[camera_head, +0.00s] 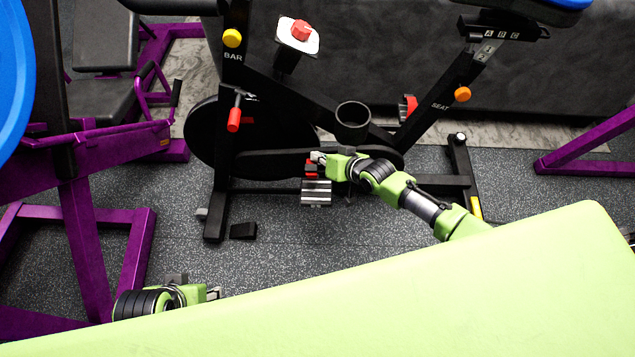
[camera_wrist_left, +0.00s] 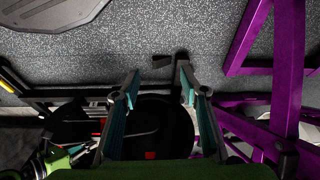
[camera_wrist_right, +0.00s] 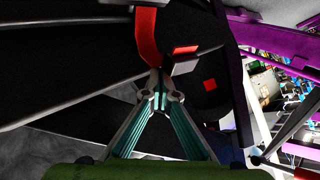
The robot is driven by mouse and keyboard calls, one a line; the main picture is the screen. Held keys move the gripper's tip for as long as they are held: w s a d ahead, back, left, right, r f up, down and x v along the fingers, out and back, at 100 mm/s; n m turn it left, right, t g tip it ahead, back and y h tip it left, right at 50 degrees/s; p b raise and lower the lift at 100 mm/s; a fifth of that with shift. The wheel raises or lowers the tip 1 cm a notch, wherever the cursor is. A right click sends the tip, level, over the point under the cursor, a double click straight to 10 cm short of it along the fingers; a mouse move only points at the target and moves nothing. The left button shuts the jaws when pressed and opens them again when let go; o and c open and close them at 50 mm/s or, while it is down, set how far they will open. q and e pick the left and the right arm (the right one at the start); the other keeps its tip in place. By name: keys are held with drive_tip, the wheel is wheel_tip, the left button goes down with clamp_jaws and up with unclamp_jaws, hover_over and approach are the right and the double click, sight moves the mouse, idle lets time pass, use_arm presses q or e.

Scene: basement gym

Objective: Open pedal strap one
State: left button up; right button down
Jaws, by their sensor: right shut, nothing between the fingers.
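The exercise bike's near pedal (camera_head: 316,193) is a grey ribbed block low at the bike's middle, with a red strap (camera_head: 311,169) above it. In the right wrist view a red strap (camera_wrist_right: 147,35) comes down from the top edge to the fingertips. My right gripper (camera_head: 318,157) is at this strap, its fingers shut with nothing between them. The tips seem close to the strap's lower end; whether they touch it I cannot tell. Another red strap (camera_head: 408,107) shows on the far side. My left gripper (camera_head: 214,294) is open and empty, low at the left; its fingers stand apart in the left wrist view (camera_wrist_left: 158,70).
The bike has a black cup-shaped holder (camera_head: 353,132) above my right gripper, a red lever (camera_head: 234,120) and a black foot bar (camera_head: 214,218). Purple gym frames (camera_head: 90,245) stand at the left, another (camera_head: 590,140) at the right. Speckled floor (camera_head: 290,237) in front is mostly clear.

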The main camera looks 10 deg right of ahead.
use_arm(q)
drive_tip(key=shift+s+p+x, duration=0.2)
drive_tip(key=shift+p+x, duration=0.05)
drive_tip(key=shift+x, duration=0.7)
drive_tip(key=shift+s+p+x, duration=0.2)
drive_tip(key=shift+p+x, duration=0.05)
drive_tip(key=shift+x, duration=0.65)
drive_tip(key=shift+s+p+x, duration=0.2)
drive_tip(key=shift+p+x, duration=0.05)
drive_tip(key=shift+x, duration=0.7)
use_arm(e)
drive_tip(key=shift+r, duration=0.75)
drive_tip(key=shift+s, duration=0.1)
drive_tip(key=v, duration=1.2)
